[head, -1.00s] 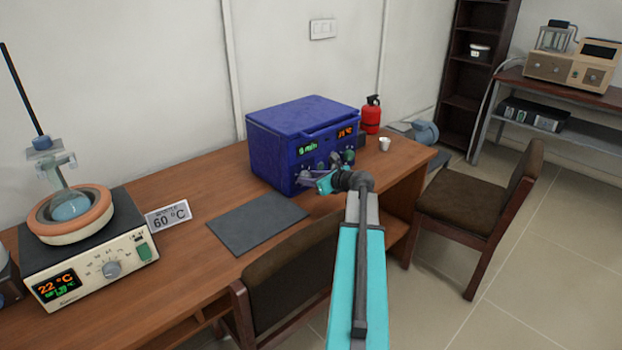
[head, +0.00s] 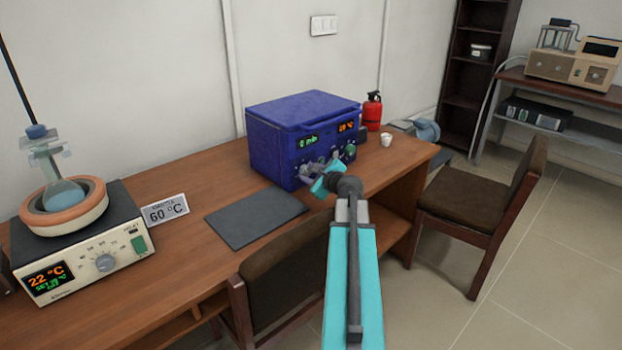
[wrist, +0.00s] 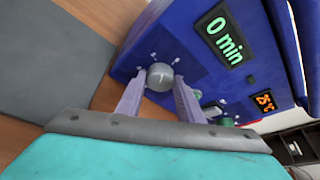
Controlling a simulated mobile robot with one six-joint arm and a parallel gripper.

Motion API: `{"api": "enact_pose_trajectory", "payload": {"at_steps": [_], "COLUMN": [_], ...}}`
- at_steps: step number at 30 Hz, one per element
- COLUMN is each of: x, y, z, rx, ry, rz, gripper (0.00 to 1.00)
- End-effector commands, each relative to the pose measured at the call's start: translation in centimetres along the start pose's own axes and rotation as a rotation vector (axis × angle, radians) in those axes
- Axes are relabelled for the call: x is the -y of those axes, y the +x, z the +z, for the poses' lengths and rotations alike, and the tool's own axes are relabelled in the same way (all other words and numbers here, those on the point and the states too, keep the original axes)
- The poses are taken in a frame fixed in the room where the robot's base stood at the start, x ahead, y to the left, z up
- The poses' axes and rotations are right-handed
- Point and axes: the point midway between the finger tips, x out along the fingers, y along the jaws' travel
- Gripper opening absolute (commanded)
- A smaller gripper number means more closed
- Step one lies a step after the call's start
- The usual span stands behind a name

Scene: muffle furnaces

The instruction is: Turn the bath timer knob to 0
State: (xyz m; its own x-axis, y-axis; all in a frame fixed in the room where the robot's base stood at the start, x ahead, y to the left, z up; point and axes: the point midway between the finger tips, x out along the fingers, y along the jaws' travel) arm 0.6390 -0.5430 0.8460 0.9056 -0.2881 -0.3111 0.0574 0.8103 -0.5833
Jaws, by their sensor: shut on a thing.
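The blue bath (head: 300,105) stands on the wooden desk. Its green timer display (wrist: 224,38) reads "0 min" in the wrist view. The grey round timer knob (wrist: 160,76) sits on the front panel below that display, with a light pointer mark on it. My gripper (wrist: 160,88) has its two pale fingers on either side of this knob, shut on it. In the head view my gripper (head: 312,175) is at the lower left of the bath's front, and the knob is mostly hidden there. An orange temperature display (wrist: 264,101) is beside the timer display.
A dark grey mat (head: 255,218) lies left of the bath. A hot plate (head: 85,250) with a flask and a "60 °C" sign (head: 166,210) stands further left. A white cup (head: 386,140) and red extinguisher (head: 372,112) are right of the bath. Chairs (head: 480,200) stand in front.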

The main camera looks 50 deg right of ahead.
Motion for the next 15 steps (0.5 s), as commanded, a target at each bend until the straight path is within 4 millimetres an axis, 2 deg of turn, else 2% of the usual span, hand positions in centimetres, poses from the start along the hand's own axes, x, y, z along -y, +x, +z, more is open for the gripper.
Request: {"api": "enact_pose_trajectory", "payload": {"at_steps": [6,15], "x": [-0.41,-0.29], "y": [0.08,0.04], "z": [-0.23,-0.09], "rx": [0.001,0.001], "ry": [-0.117,-0.203], "rz": [-0.049,-0.085], "gripper": [0.11,0.11]}}
